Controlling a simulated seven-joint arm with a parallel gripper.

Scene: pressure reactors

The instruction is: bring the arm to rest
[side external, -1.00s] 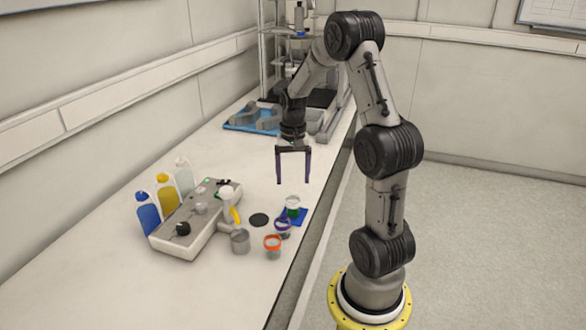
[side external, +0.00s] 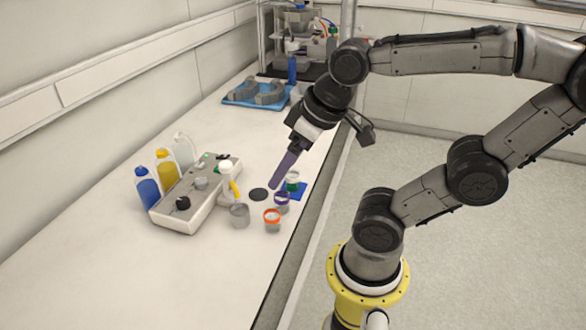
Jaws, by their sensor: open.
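My gripper (side external: 276,184) has dark purple fingers and is seen nearly edge-on, tilted down and to the left. Its fingers line up, so the gap between them is hidden; it appears empty. The fingertips appear close to the black disc (side external: 258,194) and the green-banded jar (side external: 292,182) in the picture; I cannot tell their height above the bench (side external: 110,260). My arm is folded back over the floor on the right, with its elbow at the right picture edge.
A grey device (side external: 186,213) stands on the bench with blue (side external: 148,190), yellow (side external: 167,172) and white (side external: 184,152) bottles behind it. A grey cup (side external: 239,215), orange-rimmed jar (side external: 272,220) and purple-rimmed jar (side external: 282,202) stand near the front edge. A blue tray (side external: 238,98) lies farther back. The left bench is clear.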

